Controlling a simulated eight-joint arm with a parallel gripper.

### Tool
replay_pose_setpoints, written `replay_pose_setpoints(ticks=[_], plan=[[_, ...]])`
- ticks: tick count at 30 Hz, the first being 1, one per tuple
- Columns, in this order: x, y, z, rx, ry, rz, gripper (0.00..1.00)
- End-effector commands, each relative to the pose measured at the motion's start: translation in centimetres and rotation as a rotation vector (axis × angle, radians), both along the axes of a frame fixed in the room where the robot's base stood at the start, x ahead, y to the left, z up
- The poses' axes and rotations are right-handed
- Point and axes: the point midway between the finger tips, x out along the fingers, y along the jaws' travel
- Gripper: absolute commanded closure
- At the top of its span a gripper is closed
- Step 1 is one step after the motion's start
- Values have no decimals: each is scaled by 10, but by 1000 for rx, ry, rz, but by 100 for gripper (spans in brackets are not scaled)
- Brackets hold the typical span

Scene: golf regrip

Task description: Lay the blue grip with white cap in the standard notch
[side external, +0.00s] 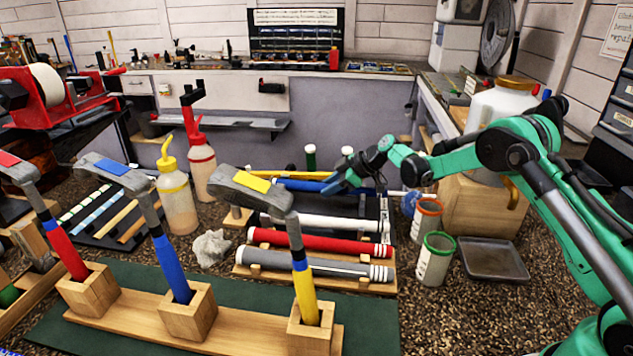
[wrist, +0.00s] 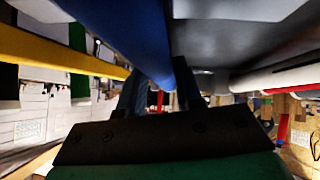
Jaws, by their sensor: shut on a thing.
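A blue grip (side external: 300,185) lies level, left to right, behind the white grip (side external: 330,221) in the side view. A small white end, perhaps its cap, shows to the right of my gripper (side external: 345,183). My gripper is shut on the blue grip near its right part, and hides some of it. In the wrist view the blue grip (wrist: 118,35) runs down to my gripper's fingers (wrist: 160,92). A yellow grip (side external: 290,174) lies just behind the blue one. I cannot tell which notch is the standard one, nor whether the blue grip touches a support.
A red grip (side external: 320,242) and a grey grip (side external: 318,266) lie on a wooden rack (side external: 300,281) in front. Hammer-like clubs stand in wooden blocks (side external: 186,314) at front left. Two cups (side external: 434,259), a grey tray (side external: 494,260) and a large jug (side external: 497,103) stand at right.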

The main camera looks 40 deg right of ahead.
Motion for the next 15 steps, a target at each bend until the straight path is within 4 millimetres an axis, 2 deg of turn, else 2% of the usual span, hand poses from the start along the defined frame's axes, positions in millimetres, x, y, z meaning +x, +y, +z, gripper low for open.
replay_pose_setpoints(ticks=[10,11,14,15], plan=[[0,0,-5,0,0,0,100],[0,0,-5,0,0,0,62],[0,0,-5,0,0,0,33],[0,0,-5,0,0,0,33]])
